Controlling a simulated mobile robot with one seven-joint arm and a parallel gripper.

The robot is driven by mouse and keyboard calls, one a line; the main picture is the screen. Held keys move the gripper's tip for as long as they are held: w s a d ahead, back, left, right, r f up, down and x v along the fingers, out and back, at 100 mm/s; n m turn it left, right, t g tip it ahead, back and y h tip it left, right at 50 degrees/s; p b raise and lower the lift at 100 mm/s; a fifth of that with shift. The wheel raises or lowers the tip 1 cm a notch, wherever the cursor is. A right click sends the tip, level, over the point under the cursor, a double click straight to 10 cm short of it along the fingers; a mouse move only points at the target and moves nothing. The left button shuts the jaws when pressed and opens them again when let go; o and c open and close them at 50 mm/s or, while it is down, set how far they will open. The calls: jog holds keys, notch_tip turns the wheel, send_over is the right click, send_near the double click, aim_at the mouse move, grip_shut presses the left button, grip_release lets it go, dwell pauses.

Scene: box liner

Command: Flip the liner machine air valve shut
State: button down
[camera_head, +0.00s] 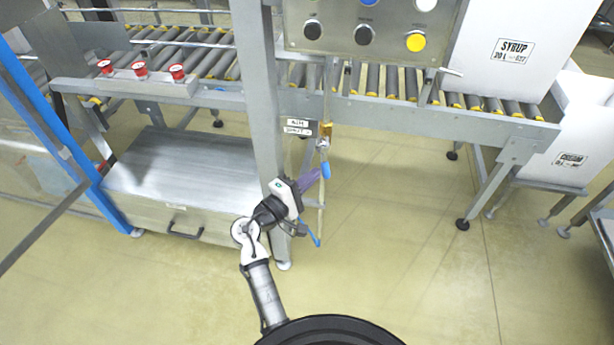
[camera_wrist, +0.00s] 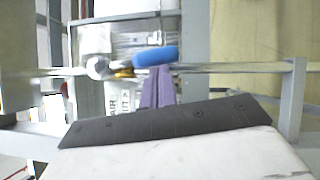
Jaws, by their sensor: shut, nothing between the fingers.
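The air valve's blue handle (camera_head: 326,170) is beside a thin vertical pipe, just below the round valve body (camera_head: 322,144), and lies roughly along the pipe. In the wrist view the blue handle (camera_wrist: 155,56) runs nearly parallel to the pipe, with the silver valve body (camera_wrist: 99,67) to its left. My gripper (camera_head: 317,175) has purple fingers, shut and empty, with the tips right at the handle from the left. In the wrist view the fingertips (camera_wrist: 159,70) meet the handle's lower edge; I cannot tell whether they touch it.
A grey upright post (camera_head: 262,100) stands just left of the pipe. A steel box (camera_head: 185,170) with a black handle sits at the left. A roller conveyor (camera_head: 480,118) and a button panel (camera_head: 372,25) are above. A blue hose (camera_head: 314,238) hangs below. Open floor lies to the right.

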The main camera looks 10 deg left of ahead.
aim_at(327, 176)
jog(key=d+n, duration=0.1)
jog(key=d+n+t+b, duration=0.1)
jog(key=d+n, duration=0.1)
jog(key=shift+f+n+t, duration=0.3)
jog(key=shift+t, duration=0.1)
jog(key=d+r+n+t+y+b, duration=0.3)
jog(key=d+r+n, duration=0.3)
jog(key=n, duration=0.3)
jog(key=shift+d+t+b, duration=0.7)
jog(key=shift+d+t, duration=0.05)
jog(key=shift+t, duration=0.05)
jog(key=shift+d+r, duration=0.1)
jog(key=shift+r, duration=0.1)
